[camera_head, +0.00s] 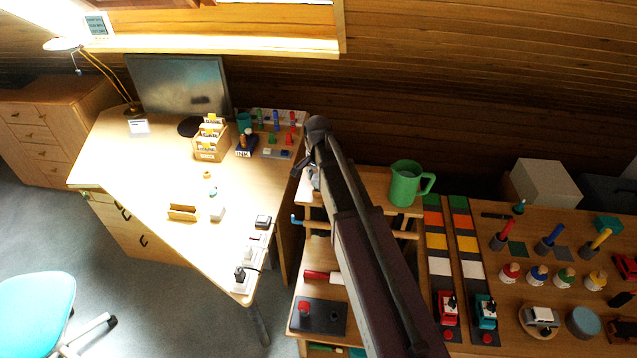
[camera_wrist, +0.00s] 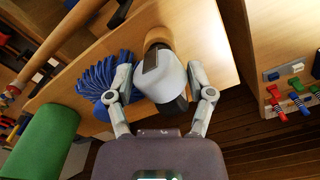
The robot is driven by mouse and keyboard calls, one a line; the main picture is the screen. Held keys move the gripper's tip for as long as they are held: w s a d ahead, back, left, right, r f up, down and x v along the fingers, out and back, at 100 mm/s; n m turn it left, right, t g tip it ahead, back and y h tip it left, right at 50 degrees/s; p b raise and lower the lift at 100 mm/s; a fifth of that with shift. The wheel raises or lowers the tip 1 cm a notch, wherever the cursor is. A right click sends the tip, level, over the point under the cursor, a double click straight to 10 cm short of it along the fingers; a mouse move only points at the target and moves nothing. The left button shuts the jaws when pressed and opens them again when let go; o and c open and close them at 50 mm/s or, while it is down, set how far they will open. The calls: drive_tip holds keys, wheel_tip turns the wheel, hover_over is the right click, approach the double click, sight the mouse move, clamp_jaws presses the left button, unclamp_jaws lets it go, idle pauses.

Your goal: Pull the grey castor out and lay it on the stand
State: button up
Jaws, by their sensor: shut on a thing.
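My gripper (camera_wrist: 162,92) is shut on a grey and black piece, which looks like the grey castor (camera_wrist: 172,76), in the wrist view. One finger is on each side of it. A wooden board (camera_wrist: 215,60) lies behind the castor; I cannot tell whether they touch. In the head view my arm hides most of the gripper and the castor, beside the top of a wooden shelf unit (camera_head: 375,187). I cannot tell for sure which piece is the stand.
A green jug (camera_head: 405,184) stands on the shelf unit, close right of my arm; it is also in the wrist view (camera_wrist: 42,142). A blue stringy bundle (camera_wrist: 98,80) lies close left of the castor. A desk (camera_head: 150,180) is left, a crowded bench (camera_head: 560,265) right.

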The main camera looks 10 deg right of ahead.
drive_tip(key=shift+r+p, duration=0.55)
drive_tip(key=shift+r, duration=0.15)
drive_tip(key=shift+r+p, duration=1.7)
drive_tip(key=shift+f, duration=0.1)
